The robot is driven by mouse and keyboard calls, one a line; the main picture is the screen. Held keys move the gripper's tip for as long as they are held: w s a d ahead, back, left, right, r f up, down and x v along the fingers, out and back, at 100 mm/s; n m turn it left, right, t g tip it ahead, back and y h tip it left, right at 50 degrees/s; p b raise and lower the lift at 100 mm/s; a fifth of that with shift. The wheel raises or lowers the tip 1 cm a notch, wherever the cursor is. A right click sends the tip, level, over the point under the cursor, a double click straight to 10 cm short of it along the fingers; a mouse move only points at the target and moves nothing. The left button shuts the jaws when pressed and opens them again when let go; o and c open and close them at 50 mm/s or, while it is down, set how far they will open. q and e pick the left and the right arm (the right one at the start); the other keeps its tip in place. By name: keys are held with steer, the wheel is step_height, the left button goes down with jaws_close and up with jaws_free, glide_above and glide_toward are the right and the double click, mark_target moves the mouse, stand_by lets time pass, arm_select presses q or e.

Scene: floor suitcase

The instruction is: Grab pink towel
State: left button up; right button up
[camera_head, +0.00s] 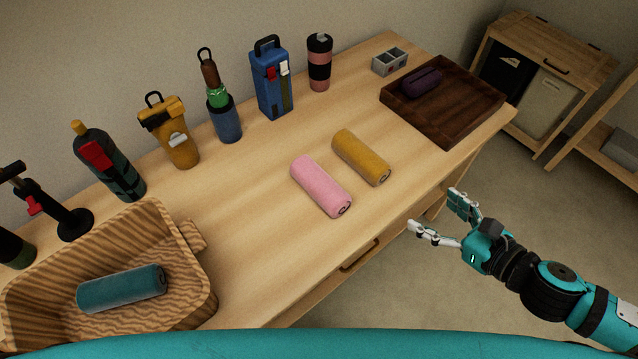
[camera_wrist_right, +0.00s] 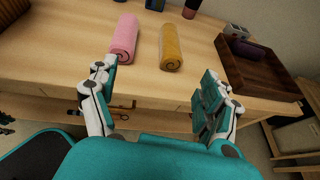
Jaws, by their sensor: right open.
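The pink towel (camera_head: 321,186) is a rolled bundle lying on the wooden table, near its front edge. It also shows in the right wrist view (camera_wrist_right: 125,36), beyond the left finger. A mustard-yellow rolled towel (camera_head: 361,157) lies beside it to the right, a small gap apart, and shows in the right wrist view (camera_wrist_right: 171,47). My right gripper (camera_head: 436,213) is open and empty, off the table's front edge, to the right of the pink towel. In the right wrist view its fingers (camera_wrist_right: 155,92) are spread wide. My left gripper is not in view.
A striped wooden basket (camera_head: 190,262) holding a teal rolled towel (camera_head: 122,288) stands at left. A dark wooden tray (camera_head: 455,122) holding a purple roll (camera_head: 421,82) is at right. Several bottles and holders line the back.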

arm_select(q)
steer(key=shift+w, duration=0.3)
arm_select(e)
steer(key=shift+s+a+r+n, duration=0.2)
steer(key=shift+a+r+n, duration=0.1)
steer(key=shift+a+r, duration=0.1)
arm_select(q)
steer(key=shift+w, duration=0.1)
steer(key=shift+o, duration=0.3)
